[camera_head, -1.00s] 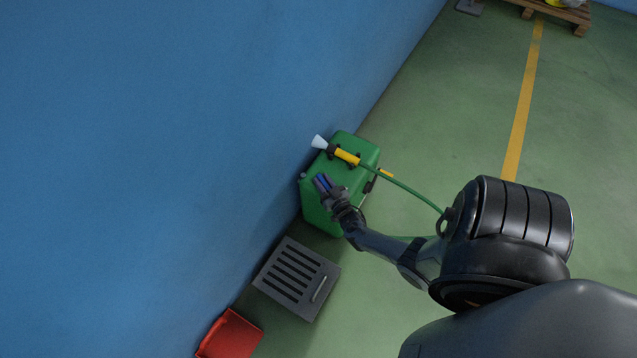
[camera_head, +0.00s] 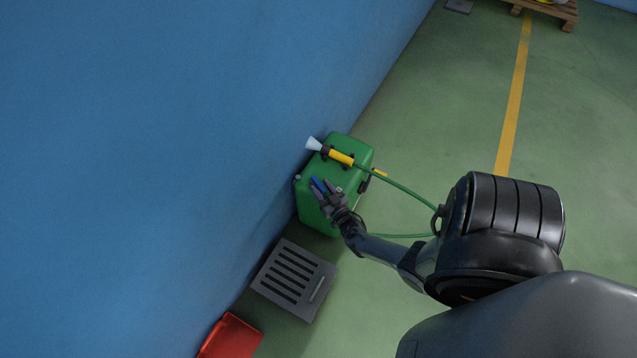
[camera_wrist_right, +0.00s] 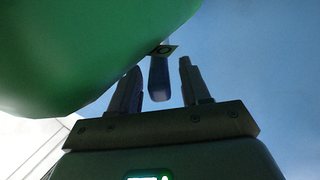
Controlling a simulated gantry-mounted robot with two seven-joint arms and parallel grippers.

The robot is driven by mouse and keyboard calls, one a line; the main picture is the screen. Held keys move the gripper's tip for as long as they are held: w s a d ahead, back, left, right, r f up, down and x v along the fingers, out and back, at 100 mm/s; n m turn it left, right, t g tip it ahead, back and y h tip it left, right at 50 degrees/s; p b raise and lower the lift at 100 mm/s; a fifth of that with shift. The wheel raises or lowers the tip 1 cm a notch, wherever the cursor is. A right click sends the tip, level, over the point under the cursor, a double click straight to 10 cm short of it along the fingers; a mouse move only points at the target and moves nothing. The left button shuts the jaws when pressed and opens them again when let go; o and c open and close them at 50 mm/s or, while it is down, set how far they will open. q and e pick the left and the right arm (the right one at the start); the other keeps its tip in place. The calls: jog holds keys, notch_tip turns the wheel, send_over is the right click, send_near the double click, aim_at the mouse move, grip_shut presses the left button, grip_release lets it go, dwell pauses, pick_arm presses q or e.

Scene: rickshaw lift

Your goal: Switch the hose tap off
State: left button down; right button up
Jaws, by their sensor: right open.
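The green tank (camera_head: 313,213) stands on the floor against the blue wall. A yellow spray nozzle with a pale tip (camera_head: 340,158) lies on its top, and a green hose (camera_head: 402,189) runs from it to the right. My right gripper (camera_head: 321,187) is over the tank, with a blue piece, apparently the tap's lever (camera_wrist_right: 159,80), between its fingers. In the right wrist view the right gripper (camera_wrist_right: 160,68) is open, one finger on each side of the blue lever, with visible gaps. The lever hangs from a small dark mount beside the tank. My left gripper is not in view.
The blue wall (camera_head: 180,150) rises close beside the tank. A grey slotted grate (camera_head: 292,280) and a red container (camera_head: 231,338) are on the floor nearer the bottom. Green floor with a yellow line (camera_head: 513,100) is free at the right. A wooden pallet (camera_head: 550,12) is far off.

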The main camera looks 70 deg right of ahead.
jog(key=p+v, duration=0.2)
jog(key=v, duration=0.6)
jog(key=shift+c, duration=0.3)
